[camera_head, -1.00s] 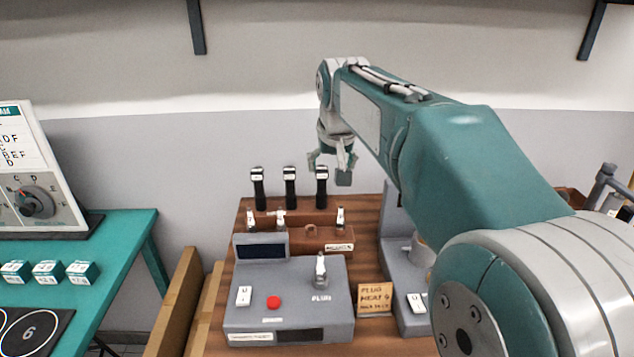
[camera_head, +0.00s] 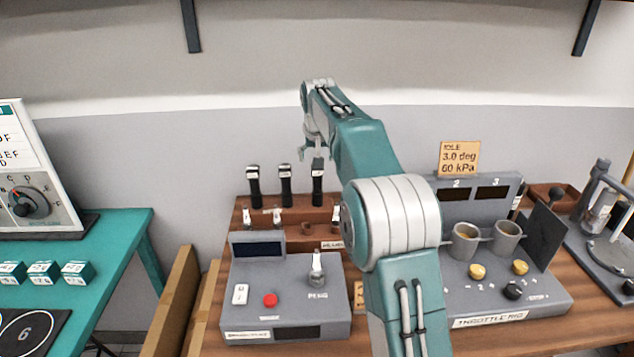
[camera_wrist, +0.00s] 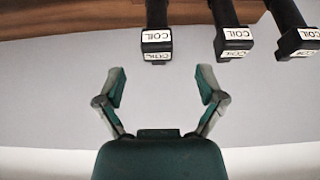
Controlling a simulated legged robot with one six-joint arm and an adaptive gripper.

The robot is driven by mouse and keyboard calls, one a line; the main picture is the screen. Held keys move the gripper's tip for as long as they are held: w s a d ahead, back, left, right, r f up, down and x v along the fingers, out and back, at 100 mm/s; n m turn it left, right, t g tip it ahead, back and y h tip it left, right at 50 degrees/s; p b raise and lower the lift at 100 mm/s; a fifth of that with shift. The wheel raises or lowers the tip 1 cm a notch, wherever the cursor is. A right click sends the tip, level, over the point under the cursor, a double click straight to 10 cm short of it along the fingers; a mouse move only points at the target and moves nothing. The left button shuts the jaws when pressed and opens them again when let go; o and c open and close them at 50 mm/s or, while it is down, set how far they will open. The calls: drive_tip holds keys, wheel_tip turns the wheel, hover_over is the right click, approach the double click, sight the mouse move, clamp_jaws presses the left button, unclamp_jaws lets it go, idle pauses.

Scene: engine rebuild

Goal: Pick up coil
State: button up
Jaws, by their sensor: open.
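Three black coils with white labels stand upright in a row on a brown wooden rack: left coil (camera_head: 254,187), middle coil (camera_head: 285,187) and right coil (camera_head: 317,186). My gripper (camera_head: 311,155) is open and empty, just above the right coil in the head view. In the wrist view, the spread fingers of my gripper (camera_wrist: 162,88) have nothing between them. One labelled coil (camera_wrist: 157,35) lies straight ahead of the gap, apart from the fingers. Two more coils, a nearer one (camera_wrist: 230,36) and a farther one (camera_wrist: 294,36), show to the right.
A grey plug tester (camera_head: 285,300) stands in front of the rack. A throttle rig (camera_head: 510,290) with cups and yellow knobs stands to the right, partly behind my arm. A teal table (camera_head: 110,235) is at left. The wall behind the coils is bare.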

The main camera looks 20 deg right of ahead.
sight(317, 172)
drive_tip(key=x, duration=0.7)
drive_tip(key=shift+w+d, duration=0.2)
drive_tip(key=shift+w, duration=0.05)
clamp_jaws()
